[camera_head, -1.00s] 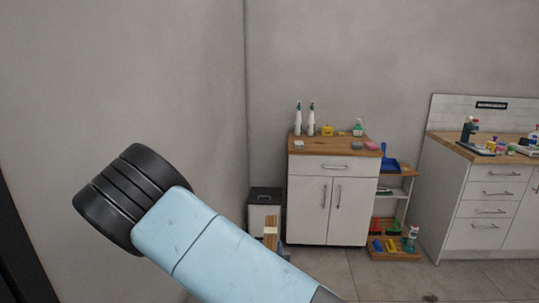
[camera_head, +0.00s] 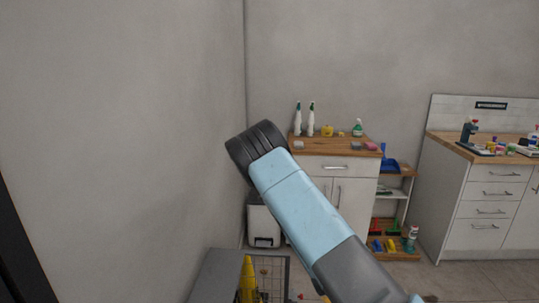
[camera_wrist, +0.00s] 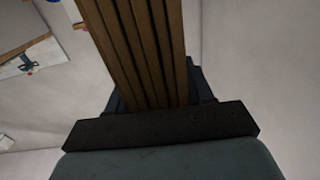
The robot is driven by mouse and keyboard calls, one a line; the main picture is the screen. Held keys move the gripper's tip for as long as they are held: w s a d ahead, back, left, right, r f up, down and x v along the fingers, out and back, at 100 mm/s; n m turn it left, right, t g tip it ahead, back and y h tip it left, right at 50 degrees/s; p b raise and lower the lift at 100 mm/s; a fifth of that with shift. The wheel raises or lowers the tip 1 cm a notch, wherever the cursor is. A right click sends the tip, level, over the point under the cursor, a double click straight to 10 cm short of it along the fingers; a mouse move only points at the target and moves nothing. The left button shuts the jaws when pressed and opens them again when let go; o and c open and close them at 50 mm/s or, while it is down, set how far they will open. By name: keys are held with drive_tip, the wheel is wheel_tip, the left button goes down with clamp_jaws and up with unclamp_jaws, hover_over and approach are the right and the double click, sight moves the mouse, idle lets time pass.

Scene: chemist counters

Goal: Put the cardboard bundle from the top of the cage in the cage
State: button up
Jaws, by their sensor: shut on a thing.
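The cardboard bundle (camera_wrist: 135,45), a stack of brown flat layers seen edge-on, fills the upper middle of the wrist view. My gripper (camera_wrist: 158,100) is shut on its near end; the far end runs out of the picture. In the head view my arm covers the gripper and the bundle. The cage (camera_head: 217,272), with grey sides and wire mesh, shows in part at the bottom of the head view. A yellow thing (camera_head: 248,280) stands in or at it; I cannot tell which. My arm crosses above and right of the cage.
A white bin (camera_head: 263,228) stands behind the cage by the wall corner. A white cabinet (camera_head: 347,205) with bottles on top and a low shelf (camera_head: 395,253) are behind my arm. A drawer counter (camera_head: 487,208) is at the right. Floor is clear in front of it.

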drive_tip(key=w+d, duration=0.1)
drive_tip(key=d, duration=0.5)
drive_tip(key=s+f, duration=0.5)
drive_tip(key=f, duration=0.3)
drive_tip(key=shift+s+d+f, duration=0.15)
drive_tip(key=shift+s+f, duration=0.1)
drive_tip(key=shift+s, duration=0.05)
drive_tip(key=shift+w+d+r, duration=0.1)
drive_tip(key=shift+r, duration=0.2)
